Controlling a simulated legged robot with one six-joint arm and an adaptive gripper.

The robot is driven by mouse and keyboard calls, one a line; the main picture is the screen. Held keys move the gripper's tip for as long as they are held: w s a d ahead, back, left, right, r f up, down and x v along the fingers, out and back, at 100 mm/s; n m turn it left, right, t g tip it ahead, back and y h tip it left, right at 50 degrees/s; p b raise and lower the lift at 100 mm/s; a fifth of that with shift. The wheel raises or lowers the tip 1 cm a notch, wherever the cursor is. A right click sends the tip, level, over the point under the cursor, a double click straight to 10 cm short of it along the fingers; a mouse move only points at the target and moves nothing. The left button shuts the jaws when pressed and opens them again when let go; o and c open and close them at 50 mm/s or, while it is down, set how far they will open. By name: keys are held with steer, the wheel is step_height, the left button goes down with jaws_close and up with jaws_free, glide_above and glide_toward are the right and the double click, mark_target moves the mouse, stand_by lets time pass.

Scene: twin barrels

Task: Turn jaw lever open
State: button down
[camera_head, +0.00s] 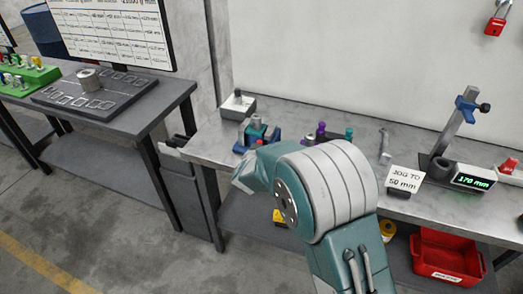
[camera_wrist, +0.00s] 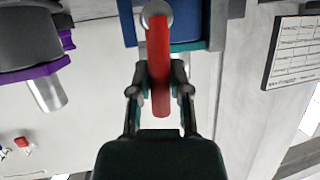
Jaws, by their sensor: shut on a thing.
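The red lever (camera_wrist: 159,50) runs down from a round grey pivot at the top of the wrist view. Behind the pivot is a blue block (camera_wrist: 190,20) with grey edges. My gripper (camera_wrist: 160,72) is shut on the red lever, with one finger on each side and the lever's free end between them.
A dark grey cylinder with a purple collar (camera_wrist: 32,45) is close on the left in the wrist view. On the bench (camera_head: 205,147) stand purple-topped parts (camera_head: 321,130), a sign (camera_head: 405,180) and a post with a display (camera_head: 472,181). A red bin (camera_head: 447,258) is below.

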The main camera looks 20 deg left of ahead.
steer(key=shift+a+f+n+h, duration=0.15)
steer(key=shift+a+n+h, duration=0.1)
steer(key=shift+n+h, duration=0.05)
stand_by(0.4)
steer(key=c, duration=0.9)
jaws_free()
steer(key=shift+c, duration=0.2)
steer(key=shift+o, duration=0.4)
steer(key=shift+a, duration=0.15)
steer(key=v, duration=1.1)
steer(key=shift+s, duration=0.4)
steer(key=shift+r, duration=0.2)
